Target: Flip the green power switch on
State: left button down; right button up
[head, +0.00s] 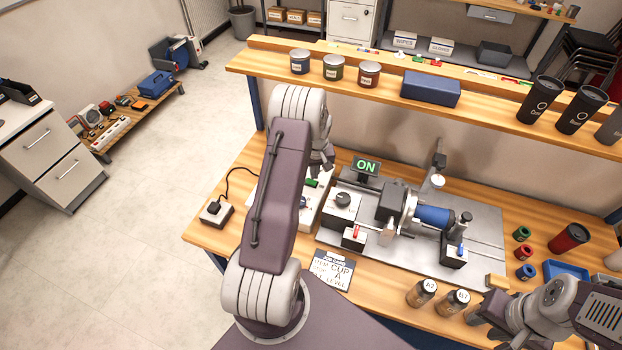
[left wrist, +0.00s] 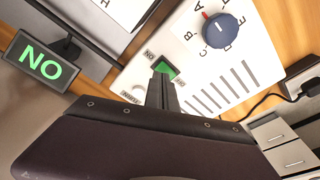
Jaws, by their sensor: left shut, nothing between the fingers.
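The green power switch (left wrist: 166,69) is on a white control panel (left wrist: 190,45), between small printed labels. It also shows in the head view (head: 312,183), beside my left arm. My left gripper (left wrist: 160,80) is shut and empty, its fingertips right at the switch and covering part of it. I cannot tell if they touch. In the head view my left gripper (head: 326,162) is partly hidden by my arm. A display (head: 366,166) shows a lit green ON; it is upside down in the left wrist view (left wrist: 42,62). My right gripper (head: 488,306) is at the lower right, its fingers unclear.
A blue rotary knob (left wrist: 222,31) is on the same panel. The marking machine (head: 430,215) holds a blue cup to the right. A shelf (head: 390,93) with jars and tumblers runs above the bench. An instruction card (head: 331,269) lies in front.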

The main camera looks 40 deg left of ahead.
aim_at(314, 183)
pick_arm(q)
notch_tip(314, 183, up, 5)
jog(key=p, duration=0.3)
jog(key=shift+f, duration=0.1)
